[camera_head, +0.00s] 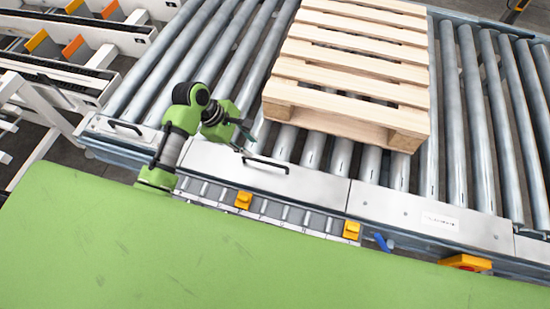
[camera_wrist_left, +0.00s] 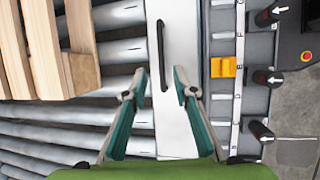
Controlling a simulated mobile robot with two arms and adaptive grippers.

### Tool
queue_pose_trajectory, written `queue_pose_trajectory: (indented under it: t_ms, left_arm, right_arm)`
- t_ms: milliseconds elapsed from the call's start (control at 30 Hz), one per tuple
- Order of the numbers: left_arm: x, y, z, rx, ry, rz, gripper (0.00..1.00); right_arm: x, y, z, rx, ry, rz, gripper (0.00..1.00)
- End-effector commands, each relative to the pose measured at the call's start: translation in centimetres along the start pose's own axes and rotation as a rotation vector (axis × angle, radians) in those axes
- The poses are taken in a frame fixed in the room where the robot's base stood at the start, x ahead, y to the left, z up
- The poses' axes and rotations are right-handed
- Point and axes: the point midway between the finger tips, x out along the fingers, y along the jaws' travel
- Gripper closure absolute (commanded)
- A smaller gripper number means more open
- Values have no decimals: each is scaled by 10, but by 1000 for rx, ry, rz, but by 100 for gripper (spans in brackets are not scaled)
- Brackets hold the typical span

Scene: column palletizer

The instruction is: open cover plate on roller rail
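The cover plate (camera_head: 310,182) is a long white metal plate lying flat along the near edge of the roller conveyor. Its dark bar handle (camera_head: 265,163) sits on top, and it also shows in the left wrist view (camera_wrist_left: 162,55). My left gripper (camera_head: 245,141) is above the plate, close to the handle. In the left wrist view my left gripper (camera_wrist_left: 159,76) is open and empty. Its two fingers are apart over the plate, with the handle beyond and roughly between the tips. I cannot tell the exact height above it. My right gripper is not in view.
A wooden pallet (camera_head: 345,62) lies on the metal rollers (camera_head: 460,120) behind the plate. A narrow rail with small rollers and orange blocks (camera_head: 244,200) runs in front. Another plate with a handle (camera_head: 125,127) is at left, and a labelled plate (camera_head: 400,208) at right.

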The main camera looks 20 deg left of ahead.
Motion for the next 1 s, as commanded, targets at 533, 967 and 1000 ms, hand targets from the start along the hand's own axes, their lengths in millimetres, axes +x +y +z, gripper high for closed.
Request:
queue_pose_trajectory:
  t_ms: [533,967,1000]
  left_arm:
    - [107,-1,0,2,0,-1,74]
    - [130,0,0,4,1,0,74]
    - [130,0,0,4,1,1,74]
  right_arm:
    - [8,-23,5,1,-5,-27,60]
    - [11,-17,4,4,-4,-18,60]
    - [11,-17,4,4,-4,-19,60]
